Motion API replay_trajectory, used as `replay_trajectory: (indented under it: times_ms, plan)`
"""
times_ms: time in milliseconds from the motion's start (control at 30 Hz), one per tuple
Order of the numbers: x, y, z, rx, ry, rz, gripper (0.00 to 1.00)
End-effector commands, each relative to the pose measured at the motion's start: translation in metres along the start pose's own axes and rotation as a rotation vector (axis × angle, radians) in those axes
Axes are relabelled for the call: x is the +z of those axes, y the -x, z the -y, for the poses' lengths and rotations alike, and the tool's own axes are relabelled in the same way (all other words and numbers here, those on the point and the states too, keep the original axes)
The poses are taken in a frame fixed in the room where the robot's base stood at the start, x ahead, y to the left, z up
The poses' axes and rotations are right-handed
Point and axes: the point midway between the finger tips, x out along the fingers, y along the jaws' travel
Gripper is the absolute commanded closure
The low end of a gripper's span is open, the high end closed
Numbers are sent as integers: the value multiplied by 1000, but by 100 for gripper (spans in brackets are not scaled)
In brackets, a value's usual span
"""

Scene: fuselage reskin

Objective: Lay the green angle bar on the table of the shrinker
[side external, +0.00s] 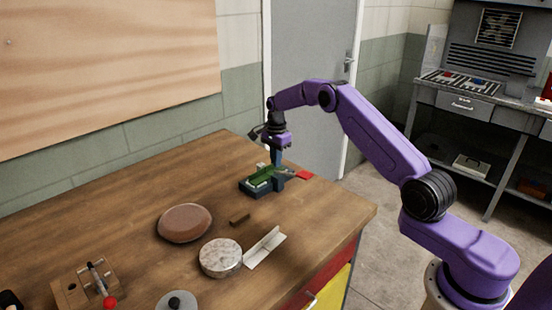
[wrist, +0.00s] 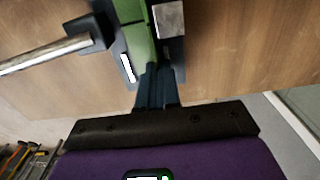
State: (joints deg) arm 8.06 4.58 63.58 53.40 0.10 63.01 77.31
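The green angle bar (side external: 261,177) lies lengthwise at the top of the dark blue shrinker (side external: 246,187) at the back of the workbench. It also shows in the wrist view (wrist: 138,38), running from the top edge down to my fingertips. My gripper (side external: 277,163) points down over the right part of the bar. In the wrist view my dark fingers (wrist: 157,72) are close together at the bar's near end and look shut on it. The fingers hide that end, and I cannot tell whether the bar's whole underside touches the shrinker's table.
The shrinker's lever has a red grip (side external: 305,175) at its right. A brown oval pad (side external: 185,222), a small brown block (side external: 239,219), a pale round block (side external: 220,257) and a pale angle piece (side external: 264,248) lie in front. A red-knobbed tool (side external: 82,289) stands at the left.

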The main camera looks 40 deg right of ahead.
Motion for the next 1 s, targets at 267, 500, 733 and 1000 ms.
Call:
replay_trajectory:
  times_ms: [267, 500, 733, 1000]
  plan:
    - [0, -3, 0, 0, 0, 0, 78]
    - [0, -3, 0, 1, 0, 0, 68]
    - [0, 6, 0, -1, 0, 0, 68]
    - [0, 56, 1, -4, 0, -1, 68]
